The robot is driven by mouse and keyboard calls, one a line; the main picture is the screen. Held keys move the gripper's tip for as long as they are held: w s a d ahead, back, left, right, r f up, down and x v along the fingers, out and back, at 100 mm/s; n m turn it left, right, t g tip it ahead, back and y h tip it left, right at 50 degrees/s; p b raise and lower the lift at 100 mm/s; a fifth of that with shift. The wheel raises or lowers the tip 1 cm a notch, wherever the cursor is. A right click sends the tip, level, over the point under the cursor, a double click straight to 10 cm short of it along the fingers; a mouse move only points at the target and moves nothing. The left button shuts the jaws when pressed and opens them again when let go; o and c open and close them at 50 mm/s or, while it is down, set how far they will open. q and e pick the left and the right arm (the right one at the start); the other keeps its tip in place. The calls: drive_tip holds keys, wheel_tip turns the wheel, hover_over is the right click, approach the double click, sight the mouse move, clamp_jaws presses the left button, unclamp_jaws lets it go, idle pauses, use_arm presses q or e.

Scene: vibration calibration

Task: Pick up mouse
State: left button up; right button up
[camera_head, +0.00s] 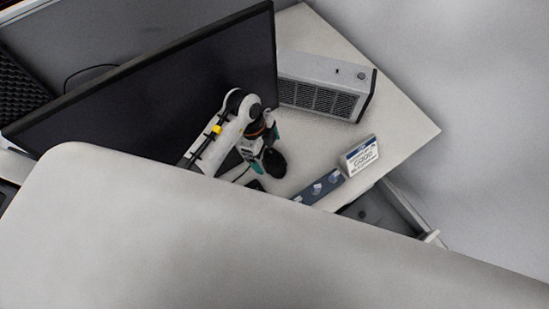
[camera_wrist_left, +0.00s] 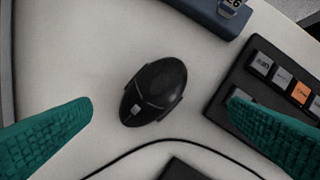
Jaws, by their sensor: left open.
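The black mouse (camera_wrist_left: 153,92) lies on the pale desktop in the middle of the left wrist view. My left gripper (camera_wrist_left: 160,122) is open, with one teal finger at each side of the picture and the mouse between and beyond them. I see a gap on both sides of the mouse; neither finger touches it. In the head view my left gripper (camera_head: 264,150) hangs over the desk in front of the monitor. A dark rounded shape beside it looks like the mouse (camera_head: 273,164). My right gripper is not in view.
A large monitor (camera_head: 150,85) stands behind my left arm. A computer case (camera_head: 320,85), a small white box (camera_head: 360,157) and a blue strip (camera_head: 320,188) are to the right. A black keypad (camera_wrist_left: 285,80) and a cable lie near the mouse. A pale surface fills the foreground.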

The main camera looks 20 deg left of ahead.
sight(272, 159)
use_arm(q)
drive_tip(key=shift+d+f, duration=0.1)
drive_tip(key=shift+f, duration=0.4)
drive_tip(key=shift+w+f, duration=0.15)
drive_tip(key=shift+f, duration=0.1)
drive_tip(key=x, duration=0.4)
drive_tip(key=shift+w+f+p, duration=0.15)
drive_tip(key=shift+w+p, duration=0.1)
drive_tip(key=shift+p, duration=0.15)
drive_tip(key=shift+d+f, duration=0.1)
drive_tip(key=shift+f, duration=0.3)
drive_tip(key=c, duration=1.2)
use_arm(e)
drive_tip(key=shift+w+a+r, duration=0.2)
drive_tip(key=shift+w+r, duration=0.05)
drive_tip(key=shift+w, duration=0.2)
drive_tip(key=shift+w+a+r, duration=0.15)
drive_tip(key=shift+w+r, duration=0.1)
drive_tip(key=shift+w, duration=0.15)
